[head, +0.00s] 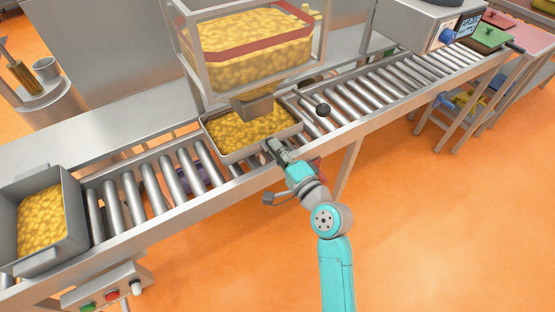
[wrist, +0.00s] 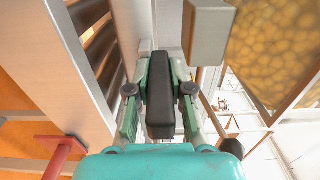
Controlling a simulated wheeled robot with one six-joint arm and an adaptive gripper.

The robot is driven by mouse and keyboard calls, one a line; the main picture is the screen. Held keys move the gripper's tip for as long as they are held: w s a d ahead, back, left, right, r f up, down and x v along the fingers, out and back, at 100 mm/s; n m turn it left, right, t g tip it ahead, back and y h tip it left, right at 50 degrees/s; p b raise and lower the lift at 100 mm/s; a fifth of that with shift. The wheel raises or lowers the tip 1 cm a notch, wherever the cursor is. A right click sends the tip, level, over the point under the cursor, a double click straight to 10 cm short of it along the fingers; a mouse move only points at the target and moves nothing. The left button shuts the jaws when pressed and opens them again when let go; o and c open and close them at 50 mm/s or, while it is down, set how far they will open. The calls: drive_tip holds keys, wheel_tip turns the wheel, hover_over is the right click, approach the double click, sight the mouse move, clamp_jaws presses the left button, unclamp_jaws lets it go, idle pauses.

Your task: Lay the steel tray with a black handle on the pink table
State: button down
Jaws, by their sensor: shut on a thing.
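The steel tray (head: 238,155) sits on the roller conveyor under the hopper, filled with yellow pieces. My gripper (head: 272,147) is at its near right side. In the wrist view, my gripper (wrist: 160,100) is shut on a black handle (wrist: 160,85) that lies between its fingers. The handle is mostly hidden by the gripper in the head view. The pink table (head: 530,42) is at the far upper right, beyond the conveyor's end, and only partly in view.
A framed hopper (head: 240,62) of yellow pieces hangs over the tray, its spout (head: 254,106) close above. A black-knobbed lever (head: 323,109) stands right of the tray. A grey bin (head: 70,195) sits at the conveyor's left end. A scale-like machine (head: 425,18) stands behind the conveyor. The orange floor at right is clear.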

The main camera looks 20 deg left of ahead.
drive_tip(key=shift+v, duration=2.55)
drive_tip(key=v, duration=1.7)
